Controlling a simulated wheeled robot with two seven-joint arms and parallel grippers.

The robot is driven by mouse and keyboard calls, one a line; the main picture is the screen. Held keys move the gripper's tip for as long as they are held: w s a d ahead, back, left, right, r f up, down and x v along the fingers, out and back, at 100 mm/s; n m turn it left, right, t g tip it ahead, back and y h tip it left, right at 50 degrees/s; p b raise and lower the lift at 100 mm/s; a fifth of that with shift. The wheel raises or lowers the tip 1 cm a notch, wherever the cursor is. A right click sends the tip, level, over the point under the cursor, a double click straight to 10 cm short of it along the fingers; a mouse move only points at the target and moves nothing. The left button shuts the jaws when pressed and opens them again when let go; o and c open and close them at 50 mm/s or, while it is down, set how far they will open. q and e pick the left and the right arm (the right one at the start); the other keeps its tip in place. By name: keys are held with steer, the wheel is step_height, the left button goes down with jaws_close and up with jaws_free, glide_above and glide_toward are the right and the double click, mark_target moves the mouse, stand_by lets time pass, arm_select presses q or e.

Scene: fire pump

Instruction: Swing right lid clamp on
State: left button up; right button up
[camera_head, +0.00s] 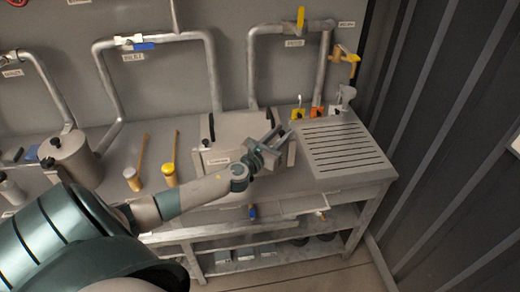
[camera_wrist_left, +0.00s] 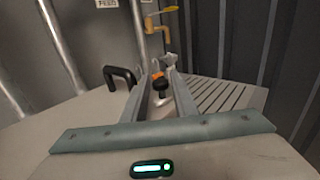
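A grey metal box with a flat lid (camera_head: 232,127) stands on the bench, left of the slatted drain board. My left gripper (camera_head: 279,136) is over the right side of this box and hides part of it. In the left wrist view the gripper (camera_wrist_left: 160,75) is open, its two fingers pointing away. A black knob (camera_wrist_left: 160,83), which looks like part of the right lid clamp, shows between the fingers; I cannot tell whether they touch it. A black lid handle (camera_wrist_left: 119,76) is left of the fingers. My right gripper is not in view.
The slatted drain board (camera_head: 340,146) is right of the box. Small yellow and orange items (camera_head: 316,112) stand behind it near a tap (camera_head: 348,58). Two mallets (camera_head: 170,170) and a round lidded pot (camera_head: 70,158) are to the left. Pipes line the wall.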

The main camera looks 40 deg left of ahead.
arm_select(q)
steer(key=s+b, duration=0.3)
steer(key=s, duration=1)
steer(key=shift+s+d, duration=0.15)
steer(key=shift+d, duration=0.3)
